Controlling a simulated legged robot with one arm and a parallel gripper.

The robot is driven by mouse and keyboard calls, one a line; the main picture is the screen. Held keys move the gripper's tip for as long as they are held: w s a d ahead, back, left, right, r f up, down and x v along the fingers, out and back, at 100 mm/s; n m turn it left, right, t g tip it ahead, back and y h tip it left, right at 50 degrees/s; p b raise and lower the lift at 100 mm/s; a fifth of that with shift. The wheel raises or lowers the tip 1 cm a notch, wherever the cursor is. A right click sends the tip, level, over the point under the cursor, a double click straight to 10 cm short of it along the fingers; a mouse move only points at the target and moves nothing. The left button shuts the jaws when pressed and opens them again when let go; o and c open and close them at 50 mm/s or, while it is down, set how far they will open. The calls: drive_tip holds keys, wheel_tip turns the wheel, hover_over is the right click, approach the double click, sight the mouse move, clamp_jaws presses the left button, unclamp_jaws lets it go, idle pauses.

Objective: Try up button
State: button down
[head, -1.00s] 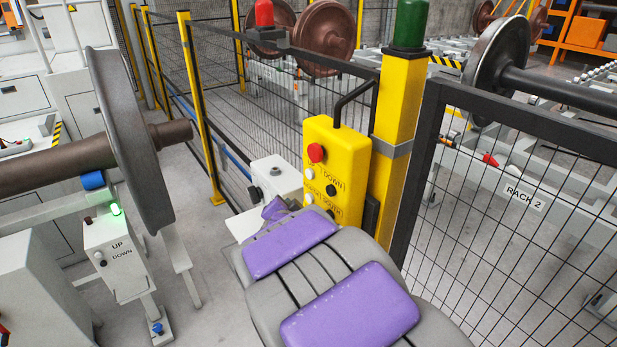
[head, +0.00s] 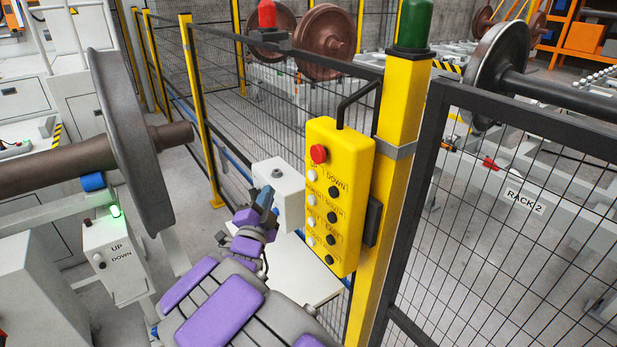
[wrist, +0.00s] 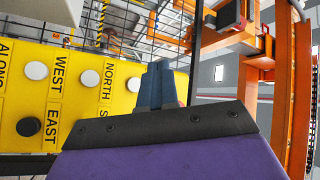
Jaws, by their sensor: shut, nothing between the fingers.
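The yellow pendant box (head: 340,195) hangs on the fence by the yellow post. It has a red button (head: 318,153) at the top and a column of white and black buttons below. The white UP button (head: 312,175) sits just under the red one, beside the black DOWN button (head: 334,192). My gripper (head: 266,199) is shut and empty, left of the pendant and apart from it. In the wrist view the closed fingers (wrist: 160,84) stand right of the pendant's WEST button (wrist: 36,70) and NORTH button (wrist: 89,78).
A grey box (head: 277,188) stands behind my gripper. At left, a small grey post box (head: 112,250) also reads UP and DOWN, with a lit green lamp (head: 115,210). A wheelset (head: 130,140) lies above it. Mesh fence (head: 520,190) closes off the right.

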sight(312, 176)
drive_tip(key=w+d, duration=0.5)
drive_tip(key=d, duration=0.2)
drive_tip(key=shift+d+b, duration=0.25)
drive_tip(key=shift+b, duration=0.1)
drive_tip(key=shift+d, duration=0.1)
idle(1.8)
drive_tip(key=shift+w+d+r+b, duration=0.1)
drive_tip(key=shift+d+b, duration=0.2)
drive_tip(key=shift+b, duration=0.1)
drive_tip(key=shift+w+d, duration=0.25)
drive_tip(key=shift+d, duration=0.15)
idle(1.6)
drive_tip(key=shift+a+b, duration=0.1)
drive_tip(key=shift+b, duration=0.2)
drive_tip(key=shift+s+a, duration=0.45)
drive_tip(key=shift+a, duration=0.15)
drive_tip(key=shift+a, duration=0.1)
